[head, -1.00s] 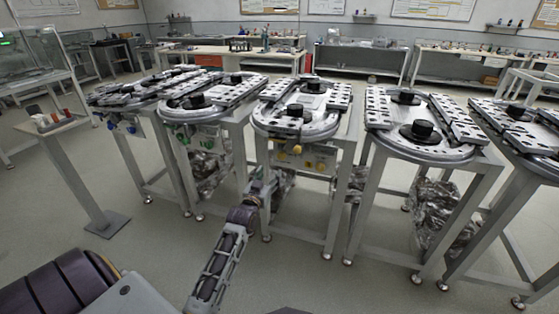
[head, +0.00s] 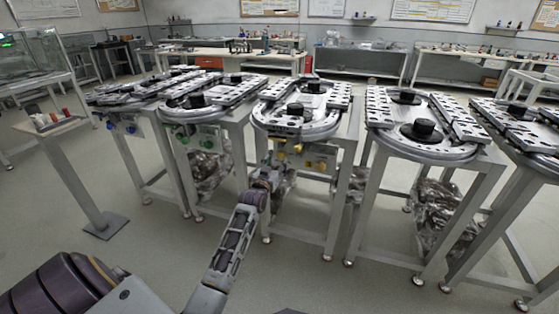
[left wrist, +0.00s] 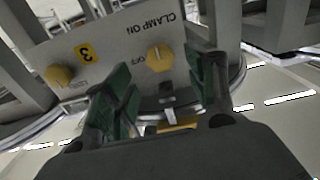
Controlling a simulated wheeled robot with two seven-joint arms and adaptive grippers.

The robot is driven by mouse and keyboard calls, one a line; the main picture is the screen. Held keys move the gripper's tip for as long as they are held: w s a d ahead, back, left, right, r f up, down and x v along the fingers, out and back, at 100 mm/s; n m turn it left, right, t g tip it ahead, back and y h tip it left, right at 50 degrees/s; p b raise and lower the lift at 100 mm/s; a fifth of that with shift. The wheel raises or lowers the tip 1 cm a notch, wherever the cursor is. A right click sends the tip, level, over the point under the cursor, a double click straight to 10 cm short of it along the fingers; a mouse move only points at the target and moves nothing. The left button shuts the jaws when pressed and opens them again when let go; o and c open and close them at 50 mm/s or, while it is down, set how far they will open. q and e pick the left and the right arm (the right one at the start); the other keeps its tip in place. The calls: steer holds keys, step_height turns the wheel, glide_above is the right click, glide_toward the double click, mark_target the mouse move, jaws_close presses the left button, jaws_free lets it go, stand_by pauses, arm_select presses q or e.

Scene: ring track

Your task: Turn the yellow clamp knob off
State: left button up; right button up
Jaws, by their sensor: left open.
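The yellow clamp knob (left wrist: 160,58) sits on a grey panel (left wrist: 122,45) under upside-down "CLAMP ON" lettering in the left wrist view. A pale mark shows on its face. A second yellow knob (left wrist: 58,75) is to its left, by a yellow "3" label. My left gripper (left wrist: 158,75) is open, its green-padded fingers on either side of the clamp knob in the picture; no contact is visible. In the head view my left gripper (head: 271,176) is just below the panel (head: 311,158) of the middle ring-track table. My right gripper is out of view.
The ring-track top (head: 325,124) stands above the panel. Similar tables flank it, including one on the right (head: 440,150). Metal legs and crumpled foil (head: 212,172) are near the arm. The floor in front (head: 400,285) is clear.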

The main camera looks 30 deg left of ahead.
mark_target(281, 156)
arm_select(q)
steer(key=shift+b+x, duration=0.45)
steer(key=shift+x, duration=1.5)
steer(key=shift+w+a, duration=0.15)
steer(key=shift+w, duration=0.25)
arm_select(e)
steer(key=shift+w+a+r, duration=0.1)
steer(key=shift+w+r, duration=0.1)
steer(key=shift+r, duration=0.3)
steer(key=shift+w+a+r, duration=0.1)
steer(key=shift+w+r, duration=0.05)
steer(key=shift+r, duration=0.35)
arm_select(q)
steer(key=shift+c, duration=0.5)
steer(key=c, duration=0.9)
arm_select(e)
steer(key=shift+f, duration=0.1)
